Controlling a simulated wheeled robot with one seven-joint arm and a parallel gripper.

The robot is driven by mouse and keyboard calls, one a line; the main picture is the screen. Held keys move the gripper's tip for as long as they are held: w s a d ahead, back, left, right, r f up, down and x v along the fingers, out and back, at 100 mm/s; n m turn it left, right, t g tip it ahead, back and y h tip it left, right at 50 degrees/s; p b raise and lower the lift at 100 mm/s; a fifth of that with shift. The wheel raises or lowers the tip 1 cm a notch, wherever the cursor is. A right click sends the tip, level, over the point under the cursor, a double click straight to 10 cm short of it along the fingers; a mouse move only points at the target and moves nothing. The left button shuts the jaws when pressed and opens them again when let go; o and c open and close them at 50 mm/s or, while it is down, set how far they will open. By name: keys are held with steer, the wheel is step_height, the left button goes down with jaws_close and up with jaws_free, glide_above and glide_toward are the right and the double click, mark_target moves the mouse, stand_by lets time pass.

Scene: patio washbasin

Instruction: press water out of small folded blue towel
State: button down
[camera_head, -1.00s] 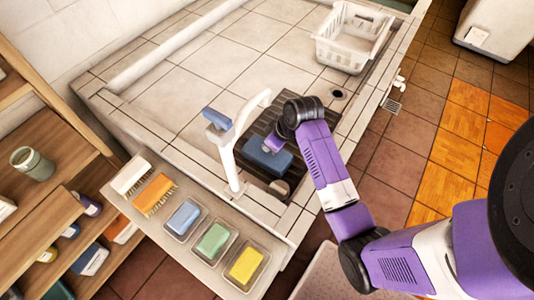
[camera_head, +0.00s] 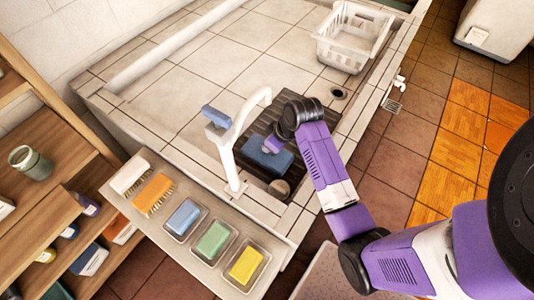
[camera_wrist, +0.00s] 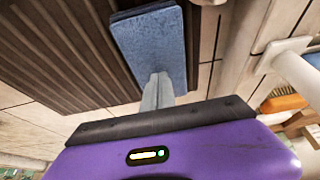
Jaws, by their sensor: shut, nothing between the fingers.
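The small folded blue towel (camera_head: 268,160) lies flat on a dark ribbed board (camera_head: 318,113) in the basin, right of the white tap. In the wrist view the towel (camera_wrist: 150,40) is a blue slab on the brown ribs. My gripper (camera_wrist: 158,84) is shut with nothing between its fingers. Its fingertips are over the near end of the towel and seem to touch its top; the exact contact is hard to tell. In the head view my gripper (camera_head: 273,143) points down onto the towel, and my wrist partly hides the board.
A white tap (camera_head: 230,155) with a blue lever (camera_head: 216,116) stands close left. A shelf in front holds brushes and blue, green and yellow sponges (camera_head: 246,264) in dishes. A white basket (camera_head: 350,45) stands at the back right. The tiled basin floor behind is clear.

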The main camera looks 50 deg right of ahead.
steer(key=shift+s+f, duration=0.15)
steer(key=shift+f, duration=0.35)
stand_by(1.8)
step_height(320, 180, up, 6)
steer(key=p, duration=0.5)
steer(key=shift+f, duration=0.1)
steer(key=shift+r, duration=1.3)
steer(key=shift+w+r, duration=0.1)
steer(key=shift+w, duration=0.1)
